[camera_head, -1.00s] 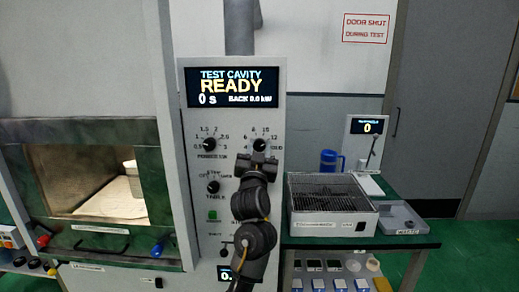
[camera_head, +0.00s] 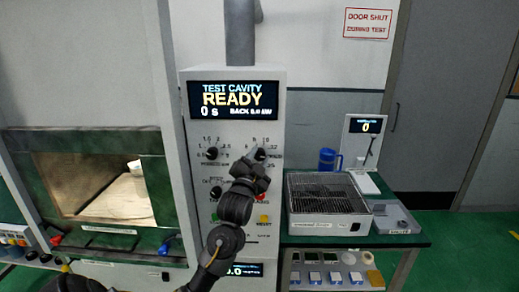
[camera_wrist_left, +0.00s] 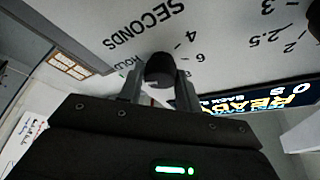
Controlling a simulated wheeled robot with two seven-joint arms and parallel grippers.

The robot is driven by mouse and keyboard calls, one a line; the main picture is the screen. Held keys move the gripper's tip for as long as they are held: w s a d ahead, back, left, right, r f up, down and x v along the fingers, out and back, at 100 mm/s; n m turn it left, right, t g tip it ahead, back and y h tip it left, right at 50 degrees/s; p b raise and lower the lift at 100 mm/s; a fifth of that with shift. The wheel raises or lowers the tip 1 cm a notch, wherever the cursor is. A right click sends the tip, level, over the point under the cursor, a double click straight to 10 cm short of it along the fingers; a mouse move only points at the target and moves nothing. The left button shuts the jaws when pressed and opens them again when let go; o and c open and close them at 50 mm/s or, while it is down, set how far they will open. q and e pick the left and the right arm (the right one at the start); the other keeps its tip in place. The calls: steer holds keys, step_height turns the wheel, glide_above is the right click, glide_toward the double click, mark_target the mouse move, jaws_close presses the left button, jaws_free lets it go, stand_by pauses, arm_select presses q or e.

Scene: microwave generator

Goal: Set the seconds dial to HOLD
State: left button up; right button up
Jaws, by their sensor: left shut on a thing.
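The seconds dial (camera_head: 260,153) is a dark round knob on the upper right of the grey control panel (camera_head: 279,110). In the left wrist view the knob (camera_wrist_left: 160,68) sits between the fingertips, with SECONDS, 4, 6 and a partly hidden HOLD printed around it. My left gripper (camera_head: 256,163) is at the panel, shut on this knob; it also shows in the left wrist view (camera_wrist_left: 158,85). I cannot tell where the knob's pointer stands. The display (camera_head: 233,99) reads TEST CAVITY, READY, 0 s. My right gripper is not in view.
Another knob (camera_head: 212,153) is left of the seconds dial, with a third (camera_head: 215,193) below. The open cavity (camera_head: 105,190) is at the left, holding a white object. A wire-topped box (camera_head: 328,206) and a blue mug (camera_head: 328,160) stand on the right bench.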

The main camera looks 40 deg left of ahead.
arm_select(q)
steer(key=shift+m+h+p, duration=0.4)
steer(key=shift+m+p, duration=0.55)
steer(key=shift+m, duration=0.35)
steer(key=o, duration=1)
steer(key=shift+s, duration=0.1)
steer(key=b+v, duration=0.4)
steer(key=v, duration=0.6)
steer(key=shift+s, duration=0.35)
